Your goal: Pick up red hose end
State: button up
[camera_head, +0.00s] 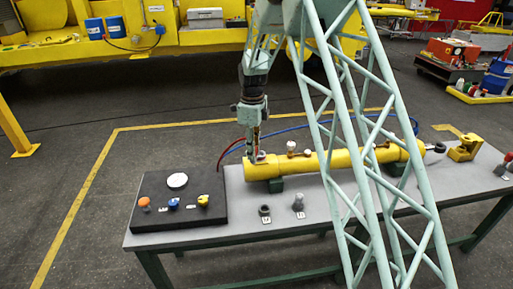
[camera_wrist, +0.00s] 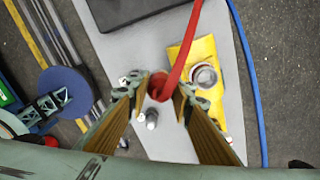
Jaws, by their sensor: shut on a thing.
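The red hose (camera_wrist: 192,35) runs down from the top of the wrist view to its red end (camera_wrist: 160,87) between my fingertips. My gripper (camera_wrist: 161,90) is shut on that end. In the head view my gripper (camera_head: 256,158) points down by the left end of the yellow cylinder (camera_head: 330,162), and the red hose (camera_head: 227,153) curves away to its left. The cylinder (camera_wrist: 186,50) also shows in the wrist view, with a round metal port (camera_wrist: 204,75) just right of the hose end. Whether the hose end touches anything below it cannot be told.
The grey table (camera_head: 240,208) carries a black board (camera_head: 160,217) with knobs at left. Two small fittings (camera_head: 264,211) (camera_head: 298,202) stand in front of the cylinder. A blue hose (camera_head: 290,128) runs behind it. A yellow bracket (camera_head: 463,149) stands at the right end.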

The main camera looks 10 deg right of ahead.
jog(key=shift+s+a+r, duration=0.1)
jog(key=shift+s+a, duration=0.4)
jog(key=shift+s, duration=0.35)
jog(key=shift+s+a+r, duration=0.1)
jog(key=shift+s+a, duration=0.35)
jog(key=shift+s, duration=0.45)
jog(key=shift+s+a+r, duration=0.1)
jog(key=shift+s+a, duration=0.4)
jog(key=shift+s, duration=0.35)
jog(key=shift+d+f, duration=0.1)
